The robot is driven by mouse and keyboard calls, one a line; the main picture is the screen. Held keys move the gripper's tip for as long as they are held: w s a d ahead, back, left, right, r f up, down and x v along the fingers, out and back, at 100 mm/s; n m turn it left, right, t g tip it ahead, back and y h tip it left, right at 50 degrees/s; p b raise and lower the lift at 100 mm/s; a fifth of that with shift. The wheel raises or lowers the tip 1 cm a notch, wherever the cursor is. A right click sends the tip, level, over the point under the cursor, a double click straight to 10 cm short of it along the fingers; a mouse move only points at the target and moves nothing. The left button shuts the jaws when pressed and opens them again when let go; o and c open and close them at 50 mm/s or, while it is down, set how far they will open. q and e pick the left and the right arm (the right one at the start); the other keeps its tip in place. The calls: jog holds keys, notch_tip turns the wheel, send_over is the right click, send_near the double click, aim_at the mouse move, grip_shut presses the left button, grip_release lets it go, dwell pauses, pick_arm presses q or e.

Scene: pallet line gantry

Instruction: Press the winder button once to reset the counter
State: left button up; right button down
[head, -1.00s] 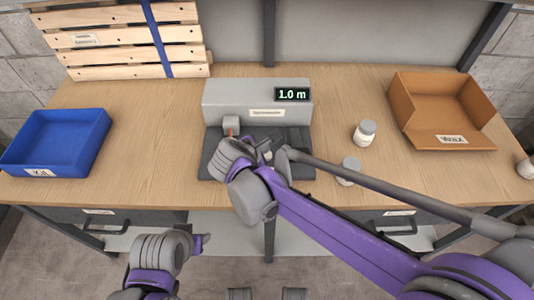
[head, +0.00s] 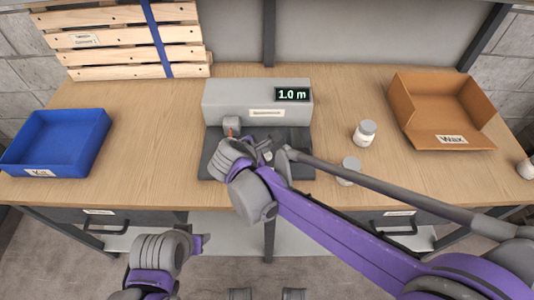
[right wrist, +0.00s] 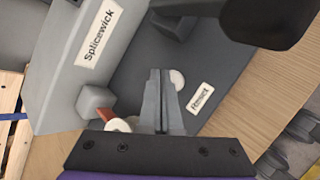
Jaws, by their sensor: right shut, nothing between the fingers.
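The winder (head: 225,97) is a grey machine at the middle of the bench with a dark base; its display (head: 292,95) reads 1.0 m. In the right wrist view a round white button (right wrist: 178,79) sits on the dark base near a label reading Reset (right wrist: 201,98). My right gripper (right wrist: 160,74) is shut and empty, its tips beside the button in that picture; I cannot tell whether they touch it. In the head view the right gripper (head: 266,153) is over the base and hides the button. My left gripper (head: 200,243) is low, in front of the bench; its jaws are unclear.
A grey block (right wrist: 95,101) with a red piece and a white round part stands close to my right fingers. White jars (head: 364,133) stand right of the winder, one near my right arm. A blue bin (head: 92,143) is left, an orange Wax bin (head: 408,108) right.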

dwell(0.4)
jog(key=shift+f+b, duration=0.3)
jog(key=shift+f, duration=0.15)
jog(key=shift+f+b, duration=0.3)
jog(key=shift+f, duration=0.25)
dwell(0.6)
jog(key=shift+r, duration=0.15)
jog(key=shift+r+p, duration=0.75)
jog(key=shift+r, duration=0.05)
notch_tip(320, 180, up, 5)
jog(key=p, duration=0.4)
jog(key=shift+r, duration=0.1)
dwell(0.8)
